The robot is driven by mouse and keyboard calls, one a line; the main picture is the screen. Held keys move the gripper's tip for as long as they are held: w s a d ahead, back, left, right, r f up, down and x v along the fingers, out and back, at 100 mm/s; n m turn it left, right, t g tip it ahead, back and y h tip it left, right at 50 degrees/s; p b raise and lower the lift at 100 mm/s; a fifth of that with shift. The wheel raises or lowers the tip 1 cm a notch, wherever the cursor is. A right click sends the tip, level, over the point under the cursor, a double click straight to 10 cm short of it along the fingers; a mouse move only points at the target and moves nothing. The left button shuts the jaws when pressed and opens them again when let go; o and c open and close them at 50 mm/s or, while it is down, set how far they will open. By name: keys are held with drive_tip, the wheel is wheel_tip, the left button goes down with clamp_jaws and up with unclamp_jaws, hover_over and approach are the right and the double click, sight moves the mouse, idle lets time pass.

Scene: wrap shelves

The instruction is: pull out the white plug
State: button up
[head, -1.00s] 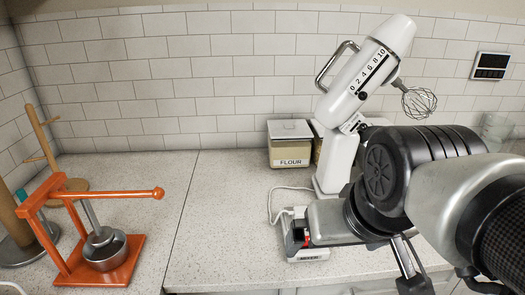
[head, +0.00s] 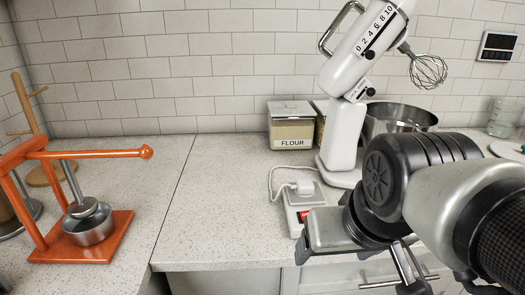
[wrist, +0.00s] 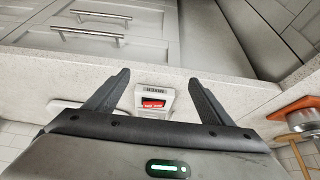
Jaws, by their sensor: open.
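The white plug (head: 304,187) sits in the top of a small white socket block (head: 291,207) on the counter. A white cord (head: 271,180) loops from it towards the stand mixer (head: 345,130). My gripper (wrist: 158,78) is open and empty. In the wrist view the block's front, with its red switch (wrist: 153,103) and label, shows between the two fingers, apart from both. The plug is not visible there. In the head view my gripper's housing (head: 330,230) is in front of the block and covers its lower right part; the fingers are mostly hidden.
An orange press (head: 100,235) with a metal cup stands at the left. A flour canister (head: 292,128) and a metal bowl (head: 408,117) stand behind. Drawers with bar handles (wrist: 98,16) are below the counter edge. The counter left of the block is clear.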

drive_tip(key=shift+g+y, duration=0.3)
drive_tip(key=shift+g, duration=0.4)
drive_tip(key=w+r+p, duration=0.1)
drive_tip(key=r+p, duration=0.1)
drive_tip(key=w+r+p, duration=0.1)
drive_tip(key=w+r, duration=0.1)
drive_tip(key=w+r+p, duration=0.2)
drive_tip(key=shift+a+p, duration=0.15)
drive_tip(key=shift+p, duration=0.15)
drive_tip(key=c, duration=0.5)
wheel_tip(320, 180, up, 2)
drive_tip(key=g+p, duration=0.4)
drive_tip(key=p, duration=1.2)
hover_over(302, 184)
drive_tip(key=shift+c, duration=0.2)
drive_tip(key=shift+w+d, duration=0.1)
drive_tip(key=shift+d, duration=0.35)
wheel_tip(302, 184, down, 9)
drive_tip(key=b, duration=0.6)
drive_tip(key=shift+a, duration=0.5)
